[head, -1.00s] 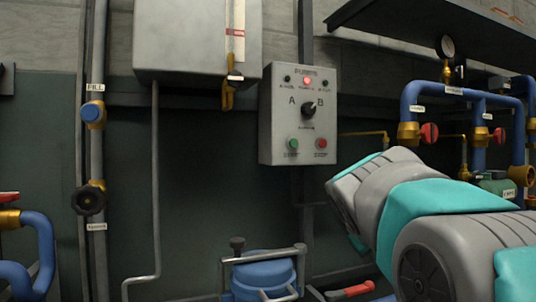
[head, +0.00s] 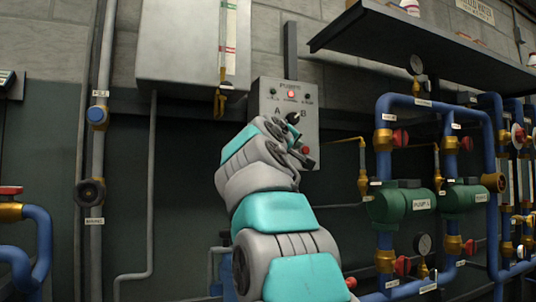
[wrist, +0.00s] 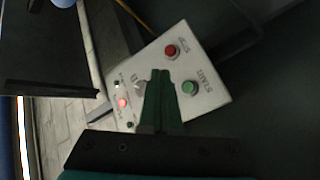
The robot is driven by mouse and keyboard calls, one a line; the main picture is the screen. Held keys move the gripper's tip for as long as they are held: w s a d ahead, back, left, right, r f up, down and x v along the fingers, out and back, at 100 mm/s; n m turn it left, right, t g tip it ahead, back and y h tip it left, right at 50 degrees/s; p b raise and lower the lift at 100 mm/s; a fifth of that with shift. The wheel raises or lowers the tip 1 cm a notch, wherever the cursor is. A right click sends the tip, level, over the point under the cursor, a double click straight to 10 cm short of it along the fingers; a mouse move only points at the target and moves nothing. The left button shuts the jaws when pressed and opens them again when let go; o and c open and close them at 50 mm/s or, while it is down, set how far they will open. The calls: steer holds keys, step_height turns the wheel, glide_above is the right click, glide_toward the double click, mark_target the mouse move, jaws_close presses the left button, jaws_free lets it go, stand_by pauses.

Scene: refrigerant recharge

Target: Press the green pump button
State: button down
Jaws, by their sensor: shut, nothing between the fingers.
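The green pump button (wrist: 189,87), marked START, is on the face of a light grey control box (wrist: 213,98) in the wrist view. My gripper (wrist: 160,73) is shut and empty. Its tips appear in front of the panel, just beside the green button in the picture; I cannot tell the gap to the panel. The red STOP button (wrist: 171,51) lies above and left of the green one. In the head view the control box (head: 268,92) hangs on the wall. My arm covers its lower left part and hides the green button.
A selector knob (wrist: 139,88) and a lit red lamp (wrist: 123,103) are on the same panel. A large grey cabinet (head: 180,55) is left of the box. Blue pipes (head: 384,240), green pumps (head: 400,206) and a dark shelf (head: 420,40) are to the right.

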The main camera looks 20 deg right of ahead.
steer(key=shift+w, duration=0.1)
stand_by(0.3)
steer(key=w+p, duration=0.5)
steer(key=w, duration=0.3)
steer(key=shift+w+a, duration=0.15)
steer(key=shift+w, duration=0.2)
steer(key=shift+w+p, duration=0.1)
steer(key=shift+p, duration=0.25)
stand_by(1.5)
steer(key=shift+w, duration=0.3)
steer(key=shift+w+p, duration=0.5)
steer(key=shift+p, duration=0.1)
stand_by(0.6)
stand_by(0.4)
steer(key=shift+s+b, duration=0.8)
steer(key=shift+s, duration=0.1)
